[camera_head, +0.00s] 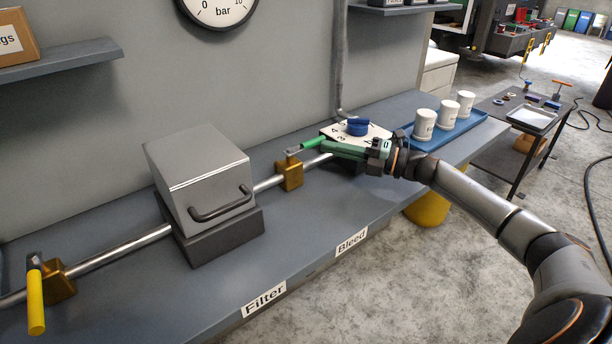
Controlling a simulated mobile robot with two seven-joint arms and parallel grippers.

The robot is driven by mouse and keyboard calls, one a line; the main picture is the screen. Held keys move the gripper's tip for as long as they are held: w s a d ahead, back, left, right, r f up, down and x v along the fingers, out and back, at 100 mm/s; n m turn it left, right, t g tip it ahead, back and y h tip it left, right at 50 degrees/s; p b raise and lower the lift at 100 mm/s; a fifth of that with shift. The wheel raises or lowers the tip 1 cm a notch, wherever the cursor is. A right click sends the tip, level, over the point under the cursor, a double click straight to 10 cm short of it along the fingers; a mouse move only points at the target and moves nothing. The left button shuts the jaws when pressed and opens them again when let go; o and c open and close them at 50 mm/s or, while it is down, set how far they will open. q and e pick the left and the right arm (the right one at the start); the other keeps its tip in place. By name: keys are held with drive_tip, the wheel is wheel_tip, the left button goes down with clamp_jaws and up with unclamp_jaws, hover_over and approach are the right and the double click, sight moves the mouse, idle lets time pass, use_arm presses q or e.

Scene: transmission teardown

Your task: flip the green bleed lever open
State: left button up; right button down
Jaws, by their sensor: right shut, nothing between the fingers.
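The green bleed lever (314,142) sits on top of a brass valve (289,173) on the silver pipe, above the "Bleed" label (351,242). Its handle points right and slightly up in the picture, roughly along the pipe. My right gripper (326,145) reaches in from the right with its fingers shut and empty. The fingertips are at the handle's free end; I cannot tell whether they touch it. My left gripper is not in view.
A grey filter box (199,178) with a black handle stands left of the valve. A yellow lever (36,301) is at far left. Behind my right gripper is a white plate with a blue knob (357,127). White canisters (447,114) stand on a blue tray (464,131). The bench front is clear.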

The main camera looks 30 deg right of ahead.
drive_tip(key=shift+w, duration=0.1)
idle(0.5)
drive_tip(key=shift+d, duration=0.15)
drive_tip(key=shift+s+d, duration=0.15)
drive_tip(key=shift+s, duration=0.1)
drive_tip(key=p+v, duration=0.1)
drive_tip(key=v, duration=1)
drive_tip(key=shift+s+d, duration=0.2)
drive_tip(key=shift+s, duration=0.1)
